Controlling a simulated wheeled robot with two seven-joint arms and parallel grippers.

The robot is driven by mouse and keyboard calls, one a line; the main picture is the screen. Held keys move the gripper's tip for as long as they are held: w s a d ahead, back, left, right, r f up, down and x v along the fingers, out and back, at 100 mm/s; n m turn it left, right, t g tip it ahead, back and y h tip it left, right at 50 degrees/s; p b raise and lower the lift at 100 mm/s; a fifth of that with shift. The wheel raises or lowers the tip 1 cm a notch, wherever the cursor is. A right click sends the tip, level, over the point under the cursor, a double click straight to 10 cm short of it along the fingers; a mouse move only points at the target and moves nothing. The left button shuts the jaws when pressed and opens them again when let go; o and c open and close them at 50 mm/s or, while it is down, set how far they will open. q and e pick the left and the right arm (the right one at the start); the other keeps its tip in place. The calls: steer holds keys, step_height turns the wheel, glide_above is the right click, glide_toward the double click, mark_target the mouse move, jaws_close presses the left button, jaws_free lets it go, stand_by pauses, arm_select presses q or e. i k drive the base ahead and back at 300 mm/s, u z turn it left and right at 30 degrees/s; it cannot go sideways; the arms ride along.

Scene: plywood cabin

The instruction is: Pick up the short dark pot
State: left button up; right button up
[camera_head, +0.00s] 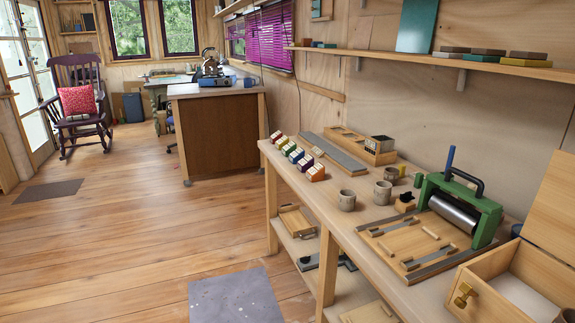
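Three small grey-brown pots stand upright on the workbench (310,192) at the right. One pot (347,201) stands nearest the bench's left edge. A second pot (382,193) stands to its right, and a third pot (391,175) just behind that one. They look similar in colour; I cannot tell for certain which is the short dark one. Neither of my grippers is in view.
A green roller press (487,225) and a wooden board (400,243) are right of the pots. Coloured blocks (304,160) and a wooden tray (347,136) lie behind. An open wooden box (482,288) stands at front right. The floor (130,230) left is largely clear.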

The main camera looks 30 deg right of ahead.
mark_target(391, 175)
steer(key=u, duration=0.3)
steer(key=i, duration=1.6)
steer(key=z, duration=1.15)
steer(key=i, duration=0.9)
steer(key=z, duration=1.05)
